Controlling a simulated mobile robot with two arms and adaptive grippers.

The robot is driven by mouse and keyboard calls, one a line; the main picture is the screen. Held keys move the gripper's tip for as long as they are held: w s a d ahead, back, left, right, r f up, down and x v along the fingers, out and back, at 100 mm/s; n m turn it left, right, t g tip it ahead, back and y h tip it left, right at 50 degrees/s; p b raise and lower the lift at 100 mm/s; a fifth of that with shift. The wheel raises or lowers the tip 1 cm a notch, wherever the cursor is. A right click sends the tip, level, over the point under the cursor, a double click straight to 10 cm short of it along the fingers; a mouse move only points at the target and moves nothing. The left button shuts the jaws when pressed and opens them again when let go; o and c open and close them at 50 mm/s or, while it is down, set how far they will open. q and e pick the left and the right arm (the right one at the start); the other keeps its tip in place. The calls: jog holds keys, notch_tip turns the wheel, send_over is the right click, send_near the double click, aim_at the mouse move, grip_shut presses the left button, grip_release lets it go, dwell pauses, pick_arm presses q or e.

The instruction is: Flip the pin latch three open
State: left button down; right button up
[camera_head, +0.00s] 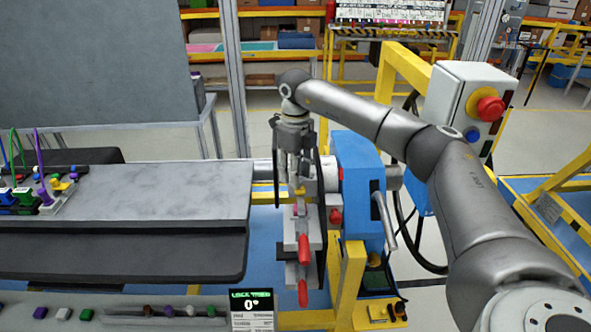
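Several red-handled latches are mounted at the right end of the grey dashboard module (150,190). One red handle (304,250) hangs down on a grey bracket, and a second red handle (302,293) hangs below it. Another red part (335,215) is to the right, beside the blue block. I cannot tell which one is pin latch three. My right gripper (300,200) points down just above the upper red handle, in front of the module's end. Its fingertips overlap the latch hardware, so contact and finger opening are unclear. My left gripper is out of view.
A blue block (358,185) with a grey lever (384,220) stands right of the latches on a yellow frame. A lock-tester display (251,304) reads 0°. A control box (465,105) with a red button stands behind my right arm. Coloured connectors (30,195) are at left.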

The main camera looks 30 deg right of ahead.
jog(key=shift+c, duration=2)
grip_shut()
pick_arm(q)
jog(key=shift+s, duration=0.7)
pick_arm(e)
jog(key=shift+s+d+n, duration=0.1)
jog(key=shift+s+n, duration=0.35)
jog(key=shift+n, duration=0.75)
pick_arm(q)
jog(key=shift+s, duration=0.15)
pick_arm(e)
jog(key=shift+s+f, duration=0.1)
jog(key=shift+f, duration=0.1)
jog(key=shift+o, duration=2)
grip_release()
jog(key=shift+s+d+r, duration=0.1)
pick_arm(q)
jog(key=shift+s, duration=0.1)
pick_arm(e)
jog(key=shift+r, duration=0.1)
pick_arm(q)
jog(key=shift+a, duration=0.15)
